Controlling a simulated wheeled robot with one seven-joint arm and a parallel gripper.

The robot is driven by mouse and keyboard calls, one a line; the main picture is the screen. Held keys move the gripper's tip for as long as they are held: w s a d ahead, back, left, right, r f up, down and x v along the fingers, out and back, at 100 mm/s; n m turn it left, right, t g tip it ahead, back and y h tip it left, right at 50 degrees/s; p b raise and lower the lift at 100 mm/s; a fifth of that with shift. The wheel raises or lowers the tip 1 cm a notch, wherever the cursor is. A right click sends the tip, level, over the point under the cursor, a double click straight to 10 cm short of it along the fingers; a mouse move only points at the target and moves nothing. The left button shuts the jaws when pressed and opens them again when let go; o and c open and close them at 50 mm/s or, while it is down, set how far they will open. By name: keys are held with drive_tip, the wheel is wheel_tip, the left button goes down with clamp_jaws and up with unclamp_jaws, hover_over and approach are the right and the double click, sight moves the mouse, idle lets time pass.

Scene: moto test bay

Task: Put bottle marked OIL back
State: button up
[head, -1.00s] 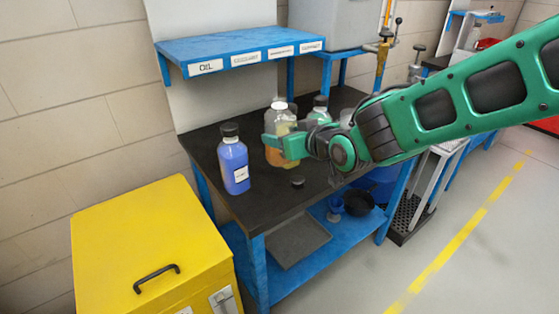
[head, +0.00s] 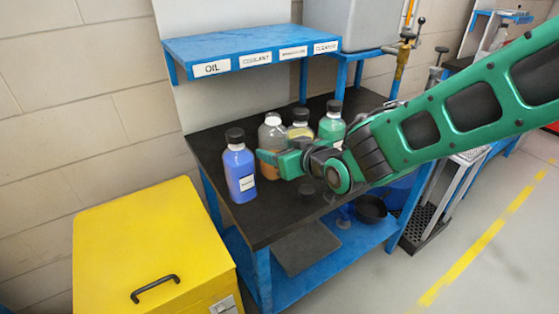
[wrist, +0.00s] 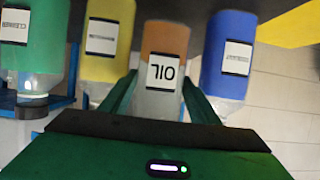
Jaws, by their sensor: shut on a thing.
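The OIL bottle is clear with orange-brown liquid and a pale cap (head: 271,136). Its OIL label shows upside down in the wrist view (wrist: 163,70), between my two fingers. My gripper (head: 268,158) is shut on this bottle, which looks upright among the other bottles at the black bench top (head: 262,215).
A blue bottle (head: 239,170) stands close left of the held bottle. A yellow bottle (head: 300,130) and a green bottle (head: 332,124) stand to its right. A yellow cabinet (head: 140,240) stands left of the bench.

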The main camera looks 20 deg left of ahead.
drive_tip(key=shift+f, duration=1.6)
drive_tip(key=shift+f, duration=0.1)
drive_tip(key=o, duration=1.2)
drive_tip(key=shift+d, duration=0.1)
drive_tip(key=v, duration=1.2)
